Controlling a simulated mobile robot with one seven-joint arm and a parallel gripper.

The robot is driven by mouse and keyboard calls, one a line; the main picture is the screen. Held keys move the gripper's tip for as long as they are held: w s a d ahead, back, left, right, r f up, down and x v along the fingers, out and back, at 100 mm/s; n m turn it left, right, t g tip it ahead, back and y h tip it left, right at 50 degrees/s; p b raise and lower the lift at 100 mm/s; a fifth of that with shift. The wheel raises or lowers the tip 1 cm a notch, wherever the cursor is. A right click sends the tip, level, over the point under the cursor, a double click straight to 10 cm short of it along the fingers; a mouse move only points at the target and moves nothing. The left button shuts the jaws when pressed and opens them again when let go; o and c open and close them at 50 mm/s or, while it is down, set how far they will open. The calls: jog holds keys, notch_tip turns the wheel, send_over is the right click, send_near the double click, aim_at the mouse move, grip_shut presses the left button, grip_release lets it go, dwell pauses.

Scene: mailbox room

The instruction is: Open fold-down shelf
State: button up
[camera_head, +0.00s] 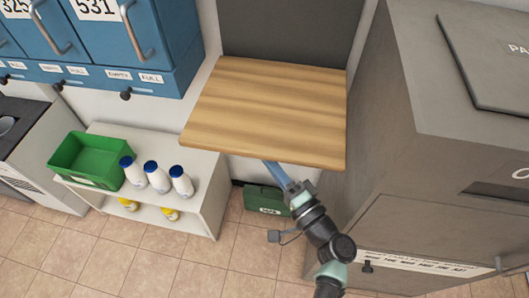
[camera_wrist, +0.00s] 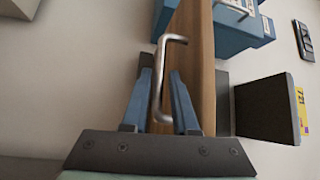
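The fold-down shelf (camera_head: 265,110) is a wooden board that juts out below a dark grey wall panel and looks about level in the head view. In the wrist view the board (camera_wrist: 203,60) carries a bent metal handle (camera_wrist: 159,85). My gripper (camera_wrist: 161,75) is open, with one blue finger on each side of the handle and some gap visible. In the head view my arm comes up from below to the board's front edge, and the board hides the fingertips.
Blue mailboxes (camera_head: 105,40) hang at the upper left. Below them a white low shelf (camera_head: 205,200) holds a green bin (camera_head: 85,160) and several bottles. A large grey cabinet (camera_head: 400,150) stands close on the right. A green case (camera_head: 264,199) lies on the tiled floor beneath the board.

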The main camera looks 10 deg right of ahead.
jog(key=shift+x, duration=0.9)
jog(key=shift+c, duration=0.3)
grip_shut()
dwell(0.6)
